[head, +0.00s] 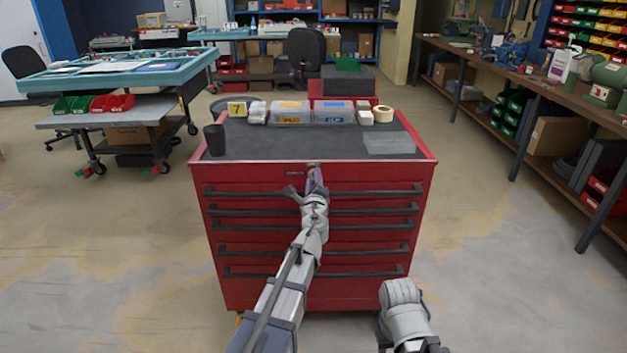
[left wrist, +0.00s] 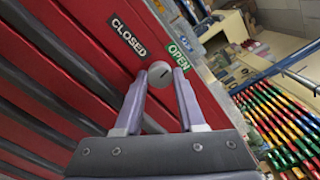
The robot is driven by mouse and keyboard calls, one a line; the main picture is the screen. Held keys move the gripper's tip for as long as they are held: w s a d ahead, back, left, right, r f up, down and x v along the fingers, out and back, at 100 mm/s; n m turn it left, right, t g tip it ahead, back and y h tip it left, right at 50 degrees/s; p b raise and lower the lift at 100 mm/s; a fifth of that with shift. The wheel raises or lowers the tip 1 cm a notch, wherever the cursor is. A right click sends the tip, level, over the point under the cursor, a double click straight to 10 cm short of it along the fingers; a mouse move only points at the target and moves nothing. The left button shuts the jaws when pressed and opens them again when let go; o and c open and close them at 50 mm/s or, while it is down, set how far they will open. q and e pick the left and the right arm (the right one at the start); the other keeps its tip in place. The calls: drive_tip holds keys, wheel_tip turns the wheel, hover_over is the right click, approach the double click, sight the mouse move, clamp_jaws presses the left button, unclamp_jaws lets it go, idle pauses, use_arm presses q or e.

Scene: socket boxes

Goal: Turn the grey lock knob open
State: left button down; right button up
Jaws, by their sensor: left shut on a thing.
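The grey lock knob (left wrist: 160,74) is a small round knob on the front of the red tool cabinet (head: 225,215), near its top edge. In the left wrist view it sits between a black CLOSED label (left wrist: 128,36) and a green OPEN label (left wrist: 178,56). It bears a short dark mark on its face. My left gripper (head: 315,178) is at the top middle of the cabinet front, and its fingertips (left wrist: 160,76) are shut on the knob, one on each side. In the head view the knob is hidden by the gripper. Only part of my right arm shows at the lower right.
Dark drawer handles (head: 375,191) stick out below the knob. The floor on both sides is clear.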

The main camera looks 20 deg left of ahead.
use_arm(q)
drive_tip(key=shift+m, duration=1)
drive_tip(key=c, duration=0.5)
unclamp_jaws()
drive_tip(key=shift+s, duration=0.1)
drive_tip(key=v, duration=0.7)
drive_tip(key=shift+s, duration=0.35)
drive_tip(key=shift+d, duration=0.15)
